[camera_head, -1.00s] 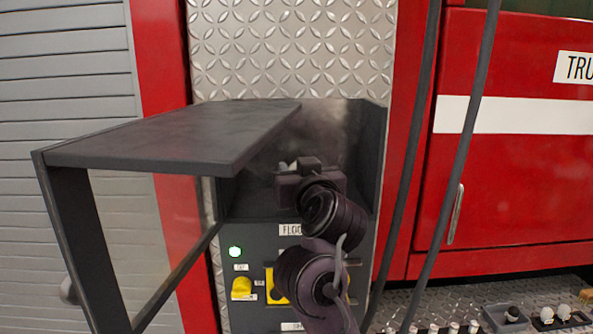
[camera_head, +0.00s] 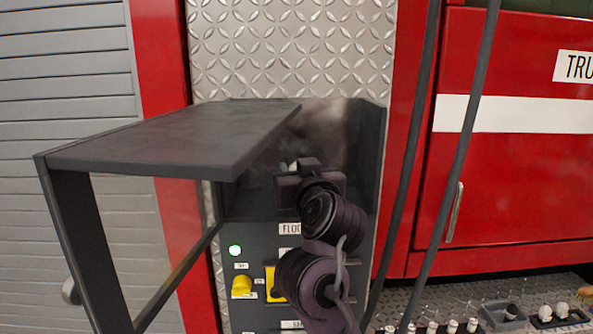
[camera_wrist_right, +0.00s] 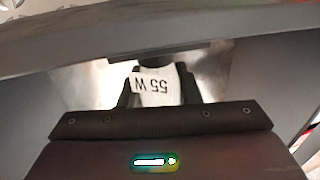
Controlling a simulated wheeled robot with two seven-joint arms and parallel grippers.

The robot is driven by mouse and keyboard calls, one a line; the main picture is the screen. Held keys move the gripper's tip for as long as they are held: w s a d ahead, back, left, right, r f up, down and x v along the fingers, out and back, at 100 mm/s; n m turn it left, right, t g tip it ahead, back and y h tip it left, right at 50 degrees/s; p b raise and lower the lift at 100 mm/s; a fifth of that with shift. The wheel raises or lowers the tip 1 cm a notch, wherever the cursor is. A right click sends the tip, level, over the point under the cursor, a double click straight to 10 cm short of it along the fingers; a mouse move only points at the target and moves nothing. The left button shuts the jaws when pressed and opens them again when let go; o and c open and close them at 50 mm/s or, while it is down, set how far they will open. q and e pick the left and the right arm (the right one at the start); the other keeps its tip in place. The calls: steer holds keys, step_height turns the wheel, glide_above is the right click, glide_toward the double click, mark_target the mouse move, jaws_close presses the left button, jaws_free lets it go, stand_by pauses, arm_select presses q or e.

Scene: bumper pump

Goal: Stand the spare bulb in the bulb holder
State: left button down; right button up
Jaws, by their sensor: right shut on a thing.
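My right gripper (camera_head: 297,172) reaches into the open dark compartment behind the raised flap. The lettering appears upside down, and a finger lies on each side of the piece. In the head view only a small whitish bit shows by the gripper, mostly hidden by my wrist. I cannot make out the bulb holder for certain, nor whether the bulb touches anything. My left gripper is not in view.
The dark flap (camera_head: 165,140) juts out left of my wrist. The compartment's side wall (camera_head: 370,160) is close on the right. Dark hoses (camera_head: 415,150) hang to the right. Small trays (camera_head: 560,318) hold rounded white items at lower right.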

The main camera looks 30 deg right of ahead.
steer(key=shift+f, duration=0.1)
steer(key=o, duration=1.4)
steer(key=shift+o, duration=0.2)
